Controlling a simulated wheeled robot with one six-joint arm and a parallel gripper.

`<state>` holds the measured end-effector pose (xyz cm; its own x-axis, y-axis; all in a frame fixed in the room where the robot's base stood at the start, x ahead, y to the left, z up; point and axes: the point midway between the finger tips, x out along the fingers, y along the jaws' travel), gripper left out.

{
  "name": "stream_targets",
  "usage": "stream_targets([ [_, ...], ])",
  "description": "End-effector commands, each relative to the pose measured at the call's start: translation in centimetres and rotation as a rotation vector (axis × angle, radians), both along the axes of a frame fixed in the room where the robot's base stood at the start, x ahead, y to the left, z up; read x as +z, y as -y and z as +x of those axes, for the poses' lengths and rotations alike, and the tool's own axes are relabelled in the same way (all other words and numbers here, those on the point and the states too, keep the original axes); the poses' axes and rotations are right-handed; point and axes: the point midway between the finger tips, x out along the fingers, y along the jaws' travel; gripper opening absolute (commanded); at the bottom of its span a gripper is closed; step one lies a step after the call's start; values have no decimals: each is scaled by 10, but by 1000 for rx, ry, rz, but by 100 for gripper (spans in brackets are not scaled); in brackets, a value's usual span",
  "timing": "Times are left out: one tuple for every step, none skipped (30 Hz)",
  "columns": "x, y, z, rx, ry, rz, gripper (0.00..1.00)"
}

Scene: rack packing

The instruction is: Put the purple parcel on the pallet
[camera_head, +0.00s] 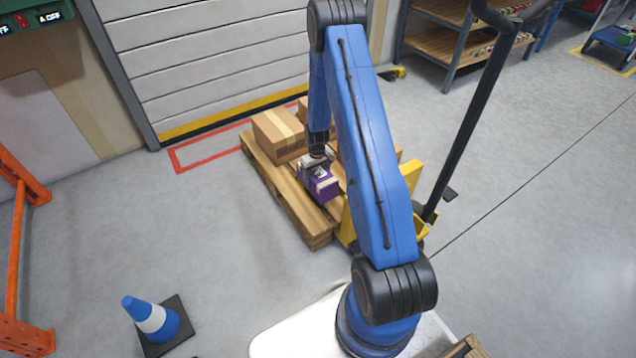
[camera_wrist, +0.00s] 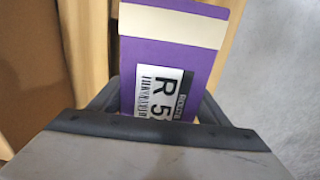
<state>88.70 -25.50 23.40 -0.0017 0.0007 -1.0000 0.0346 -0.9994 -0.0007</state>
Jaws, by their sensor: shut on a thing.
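The purple parcel (camera_head: 321,185) is a small box with a pale tape band and a white label; it also fills the middle of the wrist view (camera_wrist: 143,60). My gripper (camera_head: 318,164) is shut on it from above, with a finger on either side in the wrist view (camera_wrist: 160,98). The parcel is over or on the near right part of the wooden pallet (camera_head: 287,207); I cannot tell whether it touches the boards. My arm hides part of the pallet and its load.
A brown cardboard box (camera_head: 278,134) stands on the pallet behind the parcel. A yellow pallet truck (camera_head: 413,172) with a black handle is at the right. A blue and white cone (camera_head: 151,318) stands at the lower left, and an orange rack (camera_head: 18,250) at the left edge.

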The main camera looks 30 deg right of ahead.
Motion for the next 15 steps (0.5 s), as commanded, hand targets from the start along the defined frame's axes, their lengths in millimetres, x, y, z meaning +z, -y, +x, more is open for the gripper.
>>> stream_targets([
  [-3,0,1,0,1,0,32],
  [-4,0,1,0,2,-1,32],
  [-6,0,1,0,2,-1,32],
  [-7,0,1,0,2,-1,32],
  [-9,0,1,0,2,-1,32],
  [-12,0,1,0,1,0,32],
  [-14,0,0,0,1,0,32],
  [-18,0,0,0,0,0,32],
  [-22,0,0,0,0,0,32],
  [-26,0,0,0,0,0,32],
  [-30,0,0,0,0,0,32],
  [-35,0,0,0,0,0,32],
  [-38,0,0,0,1,0,32],
  [-40,0,0,0,1,0,32],
  [-42,0,0,0,1,0,32],
])
